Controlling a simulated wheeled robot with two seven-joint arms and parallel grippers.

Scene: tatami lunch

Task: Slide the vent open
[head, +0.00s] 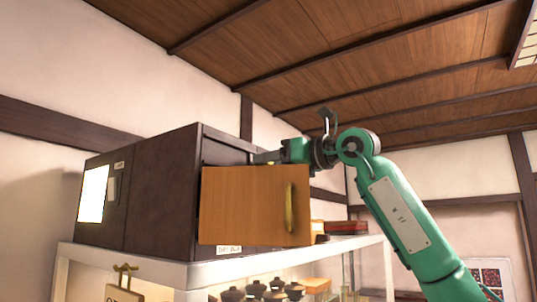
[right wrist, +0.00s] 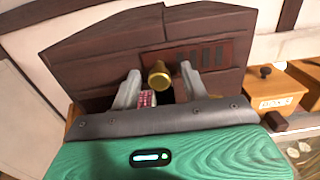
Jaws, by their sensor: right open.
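The vent (right wrist: 204,56) is a reddish-brown strip with several dark slots, set in a dark brown panel in the right wrist view. A round brass knob (right wrist: 158,75) stands out at its left end. My right gripper (right wrist: 160,71) is open, with one grey finger on each side of the knob and gaps showing between. In the head view my right gripper (head: 264,157) reaches in from the right at the top of the dark cabinet (head: 160,195), partly behind the wooden door. The vent is hidden there. My left gripper is not in view.
An orange wooden door (head: 245,205) with a brass handle (head: 290,207) stands in front of the cabinet, below my right gripper. Several dark lidded pots (head: 255,289) sit under the white counter (head: 210,269). A small labelled wooden box (right wrist: 275,92) stands at right in the wrist view.

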